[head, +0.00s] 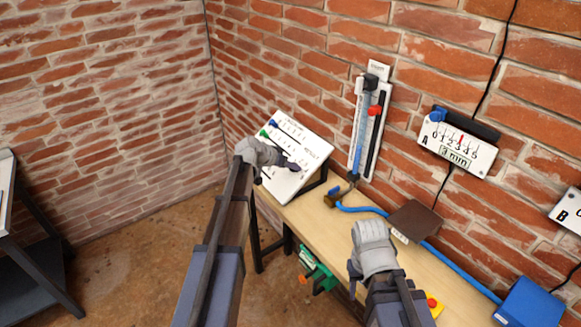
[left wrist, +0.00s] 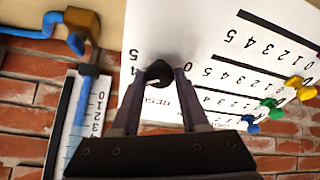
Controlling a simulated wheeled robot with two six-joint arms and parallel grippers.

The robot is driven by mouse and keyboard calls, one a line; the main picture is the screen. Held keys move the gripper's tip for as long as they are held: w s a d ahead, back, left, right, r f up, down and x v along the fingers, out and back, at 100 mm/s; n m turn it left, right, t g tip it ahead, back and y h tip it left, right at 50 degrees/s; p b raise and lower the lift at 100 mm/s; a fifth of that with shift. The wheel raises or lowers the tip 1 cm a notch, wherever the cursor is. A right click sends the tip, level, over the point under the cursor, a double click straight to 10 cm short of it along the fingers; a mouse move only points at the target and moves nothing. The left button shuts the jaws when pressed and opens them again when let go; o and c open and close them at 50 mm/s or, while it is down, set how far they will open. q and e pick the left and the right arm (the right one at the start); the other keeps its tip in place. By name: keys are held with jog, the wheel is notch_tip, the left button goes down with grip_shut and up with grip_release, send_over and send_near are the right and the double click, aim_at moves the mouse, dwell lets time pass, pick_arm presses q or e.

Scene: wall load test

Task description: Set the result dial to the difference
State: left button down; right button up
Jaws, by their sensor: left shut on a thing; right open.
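The white board (head: 309,132) with printed number rows and the word RESULT stands tilted on the bench against the brick wall. The black result dial (left wrist: 159,75) is a round knob on this board, with numbers 4 and 5 to its left and 0 to its right in the left wrist view. My left gripper (left wrist: 157,82) is shut on the dial, one finger on each side; it also shows at the board in the head view (head: 294,166). The dial's exact setting is hard to read. My right gripper (head: 356,270) is open above the bench, away from the board.
Blue, green and yellow knobs (left wrist: 275,104) line the board's edge. A tube gauge (head: 369,128) hangs beside it. A blue hose (head: 450,262) and brown plate (head: 414,220) lie on the bench (head: 300,210).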

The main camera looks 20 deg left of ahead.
dwell(0.4)
pick_arm(q)
jog(key=shift+c, duration=2.1)
grip_release()
jog(key=p+v, duration=0.5)
jog(key=v, duration=0.2)
jog(key=shift+s+r, duration=0.25)
jog(key=shift+a, duration=0.15)
